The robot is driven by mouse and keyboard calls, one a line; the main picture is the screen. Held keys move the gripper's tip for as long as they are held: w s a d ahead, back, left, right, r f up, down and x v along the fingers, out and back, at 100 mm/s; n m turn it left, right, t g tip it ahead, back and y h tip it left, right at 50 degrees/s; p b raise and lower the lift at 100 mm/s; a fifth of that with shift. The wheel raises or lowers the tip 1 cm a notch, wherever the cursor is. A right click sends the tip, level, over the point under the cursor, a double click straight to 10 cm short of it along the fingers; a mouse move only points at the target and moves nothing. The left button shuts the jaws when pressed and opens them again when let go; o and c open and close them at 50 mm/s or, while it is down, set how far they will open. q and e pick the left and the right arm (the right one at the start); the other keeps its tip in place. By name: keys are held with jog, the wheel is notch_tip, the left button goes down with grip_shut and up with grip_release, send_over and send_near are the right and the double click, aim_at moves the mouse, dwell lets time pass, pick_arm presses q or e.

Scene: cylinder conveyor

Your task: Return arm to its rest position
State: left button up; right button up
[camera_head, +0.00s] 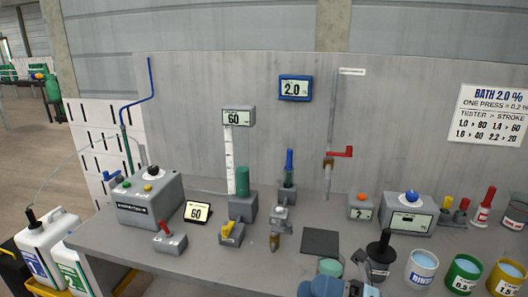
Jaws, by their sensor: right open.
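Part of my right arm, in blue-grey and green, shows at the bottom edge of the head view, right of the middle. My right gripper (360,265) is at its upper right, open, low at the front edge of the grey bench (190,262). It is small and partly cut off, so its fingers are hard to make out. It is close to a black-topped plunger (380,249), and I cannot tell if they touch. I see nothing held in it. My left gripper is out of view.
A grey control box (146,200) with coloured buttons stands at the left. A dark square pad (320,242) lies mid-bench. A red-handled tap (338,153) is on the back panel. Several buckets, including a white one (421,269), crowd the right. White jugs (45,243) stand at lower left.

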jog(key=d+f+m+t+h, duration=0.4)
jog(key=f+m+t+h, duration=0.35)
jog(key=m, duration=0.65)
jog(key=d+f+m+t+h, duration=0.3)
jog(key=f+m+t+h, duration=0.5)
jog(key=m, duration=0.5)
jog(key=s+d+f+m+g+h, duration=0.1)
jog(key=s+f+m+g+h, duration=0.1)
jog(key=s+f+m+g, duration=0.45)
jog(key=s+d+f+m+g+h, duration=0.1)
jog(key=s+d+f+m+g, duration=0.2)
jog(key=f, duration=0.6)
pick_arm(q)
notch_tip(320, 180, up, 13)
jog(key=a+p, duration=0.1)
jog(key=p, duration=1.4)
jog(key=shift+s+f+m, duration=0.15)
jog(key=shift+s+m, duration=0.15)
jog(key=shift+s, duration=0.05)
pick_arm(e)
jog(key=s+r+t, duration=0.1)
jog(key=s+r, duration=0.2)
jog(key=r, duration=0.8)
jog(key=shift+s+a+r, duration=0.15)
jog(key=shift+r, duration=0.15)
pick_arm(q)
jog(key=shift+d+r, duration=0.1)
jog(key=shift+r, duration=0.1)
pick_arm(e)
jog(key=shift+n, duration=0.25)
